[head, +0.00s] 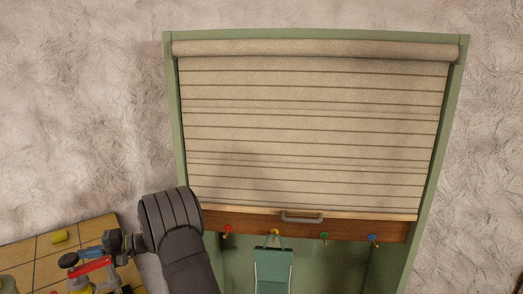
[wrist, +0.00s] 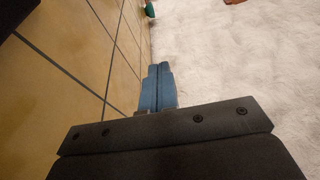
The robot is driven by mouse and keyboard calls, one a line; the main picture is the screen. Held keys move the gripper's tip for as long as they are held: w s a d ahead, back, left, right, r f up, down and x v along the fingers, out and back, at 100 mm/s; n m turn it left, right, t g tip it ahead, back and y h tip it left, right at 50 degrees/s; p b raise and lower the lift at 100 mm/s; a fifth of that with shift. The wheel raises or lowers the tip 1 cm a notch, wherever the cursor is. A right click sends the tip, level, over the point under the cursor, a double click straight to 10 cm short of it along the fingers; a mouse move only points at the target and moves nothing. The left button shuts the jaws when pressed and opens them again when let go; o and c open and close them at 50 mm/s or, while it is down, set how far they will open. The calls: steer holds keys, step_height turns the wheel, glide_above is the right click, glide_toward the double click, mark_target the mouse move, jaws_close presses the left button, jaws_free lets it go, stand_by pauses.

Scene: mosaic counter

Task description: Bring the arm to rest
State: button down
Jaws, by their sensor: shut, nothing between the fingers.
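My gripper (head: 80,252) is at the lower left of the head view, with its blue fingers over or beside the tiled counter (head: 28,258). In the wrist view the two blue fingers (wrist: 159,68) lie side by side, shut, with nothing between them. The arm comes up from the bottom edge and bends to the left. A red bar with a black knob (head: 68,260) shows right by the fingers. I cannot tell whether the fingers touch it.
Right of the arm is a green-framed cabinet (head: 172,110) with a beige slatted shutter (head: 310,130) and grey handle (head: 302,217). Coloured hooks line its wooden rail; a green tag-like item (head: 273,268) hangs there.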

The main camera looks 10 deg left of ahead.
steer(key=shift+s+a+n+g+h, duration=0.2)
steer(key=shift+s+n+g+h, duration=0.5)
steer(key=shift+g, duration=0.15)
steer(key=shift+s+a+n+g+h, duration=0.15)
steer(key=shift+s+n+g+h, duration=0.4)
steer(key=shift+s+g, duration=0.25)
steer(key=shift+s+a+n+g+h, duration=0.2)
steer(key=shift+s+n+g+h, duration=0.45)
steer(key=shift+g, duration=0.2)
